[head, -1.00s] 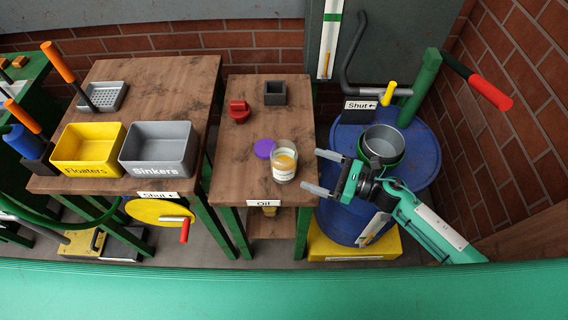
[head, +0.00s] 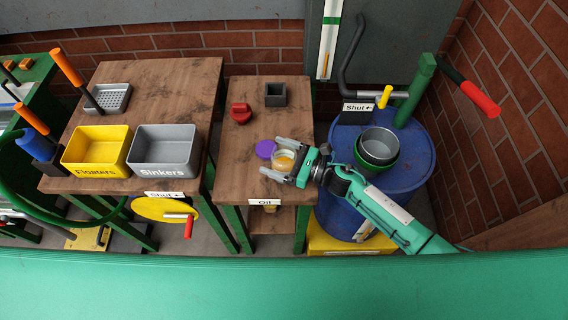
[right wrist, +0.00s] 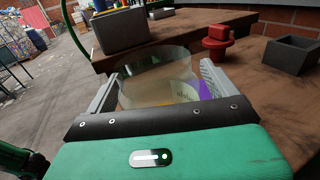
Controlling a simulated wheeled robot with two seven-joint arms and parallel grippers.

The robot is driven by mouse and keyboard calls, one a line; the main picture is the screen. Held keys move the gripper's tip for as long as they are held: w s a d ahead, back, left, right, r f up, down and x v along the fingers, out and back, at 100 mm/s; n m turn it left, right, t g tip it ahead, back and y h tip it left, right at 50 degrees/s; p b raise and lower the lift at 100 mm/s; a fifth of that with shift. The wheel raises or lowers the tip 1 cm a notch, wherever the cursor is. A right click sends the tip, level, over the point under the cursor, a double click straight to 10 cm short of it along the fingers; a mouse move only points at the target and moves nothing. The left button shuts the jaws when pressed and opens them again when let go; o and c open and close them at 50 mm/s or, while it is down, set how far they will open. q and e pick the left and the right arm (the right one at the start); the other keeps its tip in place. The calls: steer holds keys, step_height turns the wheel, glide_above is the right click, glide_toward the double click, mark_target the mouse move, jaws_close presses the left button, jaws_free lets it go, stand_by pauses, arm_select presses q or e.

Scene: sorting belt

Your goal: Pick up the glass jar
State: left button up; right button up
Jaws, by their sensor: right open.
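The glass jar (head: 283,160) stands on the small wooden table (head: 240,185), with yellowish contents inside. My right gripper (head: 272,158) is open, with one finger on the far side of the jar and one on the near side. In the right wrist view the jar (right wrist: 160,82) sits between the two fingers (right wrist: 158,85), with a pale label partly visible. I cannot tell whether either finger touches the glass. The jar's lower part is partly hidden by the gripper in both views. My left gripper is not in view.
A red object (head: 240,113) and a dark square box (head: 275,95) stand farther back. A yellow bin (head: 96,151) and a grey bin (head: 163,150) sit on the left table. A blue drum (head: 410,165) bears pots at right.

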steer(key=shift+c, duration=0.4)
steer(key=c, duration=1.1)
steer(key=shift+c, duration=0.5)
steer(key=shift+r, duration=0.15)
